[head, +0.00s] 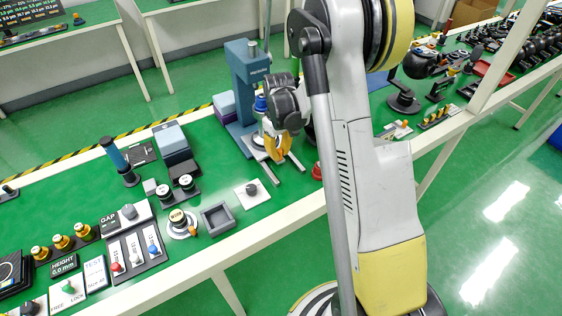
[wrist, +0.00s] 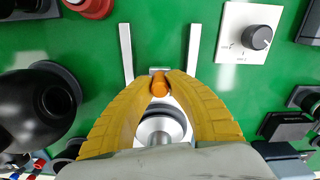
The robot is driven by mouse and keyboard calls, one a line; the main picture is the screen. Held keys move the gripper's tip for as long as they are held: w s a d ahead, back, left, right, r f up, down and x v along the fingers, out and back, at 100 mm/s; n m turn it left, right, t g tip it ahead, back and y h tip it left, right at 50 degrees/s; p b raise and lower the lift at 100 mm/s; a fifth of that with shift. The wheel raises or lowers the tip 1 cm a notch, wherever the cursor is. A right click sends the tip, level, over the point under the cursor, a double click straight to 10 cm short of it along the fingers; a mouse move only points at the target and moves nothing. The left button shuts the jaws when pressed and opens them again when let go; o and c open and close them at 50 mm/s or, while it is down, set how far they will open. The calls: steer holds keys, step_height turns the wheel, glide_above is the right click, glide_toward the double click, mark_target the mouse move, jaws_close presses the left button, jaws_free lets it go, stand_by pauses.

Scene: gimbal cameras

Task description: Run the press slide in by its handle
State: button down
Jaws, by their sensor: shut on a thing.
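My gripper (wrist: 159,80) has its yellow fingers closed around the orange handle (wrist: 159,88) of the press slide. In the head view, my gripper (head: 275,152) is low at the front of the blue press (head: 244,80), and its fingers hide the handle. The pale slide (wrist: 160,101) shows partly between the fingers, with a round metal and black part (wrist: 160,126) behind the handle. Two pale rails (wrist: 126,55) run out past the handle on both sides. The gripper body hides the rear of the slide in the wrist view.
A white plate with a black dial (wrist: 259,37) lies right of the rails in the wrist view. A red part (wrist: 92,6) and a large black round object (wrist: 38,108) are on the left. A grey square tray (head: 218,218) sits nearer the bench edge. Green bench between the rails is clear.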

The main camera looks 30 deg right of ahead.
steer(key=shift+w+a, duration=0.1)
steer(key=shift+w, duration=2.2)
steer(key=c, duration=1.3)
jaws_free()
steer(key=shift+w, duration=0.15)
step_height(320, 180, up, 12)
steer(key=s+a+r+m+t, duration=0.1)
steer(key=s+a+r+t, duration=0.2)
steer(key=s+a+r, duration=0.6)
steer(key=s+a+t, duration=0.2)
steer(key=s, duration=0.6)
steer(key=s+a+m+t, duration=0.1)
steer(key=s+a+t, duration=0.1)
steer(key=s, duration=0.6)
steer(key=shift+s+r+m, duration=0.25)
steer(key=shift+r+m, duration=0.05)
steer(key=shift+r, duration=0.15)
